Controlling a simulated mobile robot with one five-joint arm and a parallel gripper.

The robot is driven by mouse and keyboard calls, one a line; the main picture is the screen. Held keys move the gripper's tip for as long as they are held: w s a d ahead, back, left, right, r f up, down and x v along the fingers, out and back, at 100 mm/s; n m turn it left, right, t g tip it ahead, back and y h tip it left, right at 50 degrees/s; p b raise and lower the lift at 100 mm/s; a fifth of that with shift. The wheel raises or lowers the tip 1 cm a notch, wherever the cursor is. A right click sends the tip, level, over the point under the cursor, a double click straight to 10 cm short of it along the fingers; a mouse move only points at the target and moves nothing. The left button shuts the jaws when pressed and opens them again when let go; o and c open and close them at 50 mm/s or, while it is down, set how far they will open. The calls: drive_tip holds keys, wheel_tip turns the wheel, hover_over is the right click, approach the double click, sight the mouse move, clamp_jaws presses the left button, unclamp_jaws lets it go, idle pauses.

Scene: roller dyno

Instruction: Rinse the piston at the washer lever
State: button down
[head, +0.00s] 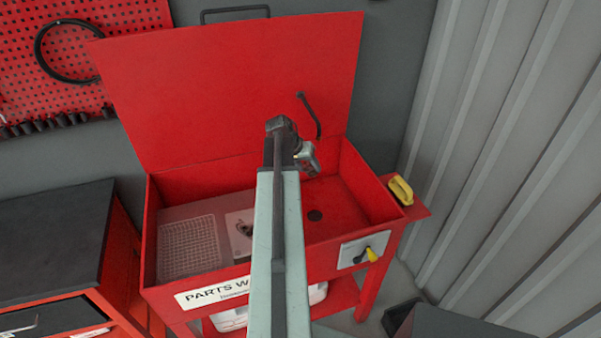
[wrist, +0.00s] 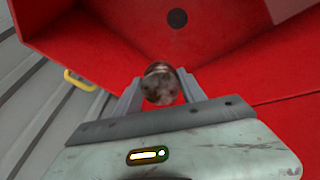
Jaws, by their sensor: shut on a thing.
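The red parts washer (head: 180,290) stands ahead with its lid up. My gripper (head: 306,158) is over its basin in the head view, mostly hidden behind my arm. In the wrist view my gripper (wrist: 160,92) is shut on a brownish, stained metal piston (wrist: 160,84), held between the two fingers above the red basin floor. The piston cannot be made out in the head view. The washer lever (head: 371,254), with a yellow tip, sits on a pale plate on the front right of the washer. My gripper is apart from it.
A dark drain hole (head: 315,215) is in the basin floor, and a mesh grid (head: 190,245) lies at its left. A bent black spout (head: 311,115) hangs at the back. A yellow-handled brush (head: 401,190) rests on the right side shelf. A corrugated wall (head: 490,150) is close on the right.

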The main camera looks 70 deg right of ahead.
drive_tip(key=shift+s+d+f+b, duration=0.2)
drive_tip(key=shift+s+d, duration=0.3)
drive_tip(key=shift+d, duration=0.3)
drive_tip(key=shift+s+d+f+b, duration=0.15)
drive_tip(key=shift+s+d, duration=0.35)
drive_tip(key=shift+d, duration=0.3)
drive_tip(key=shift+s+a, duration=0.1)
drive_tip(key=shift+s+a, duration=0.25)
drive_tip(key=shift+s, duration=0.1)
drive_tip(key=shift+w+d, duration=0.1)
drive_tip(key=shift+w+d, duration=0.25)
drive_tip(key=shift+w, duration=0.15)
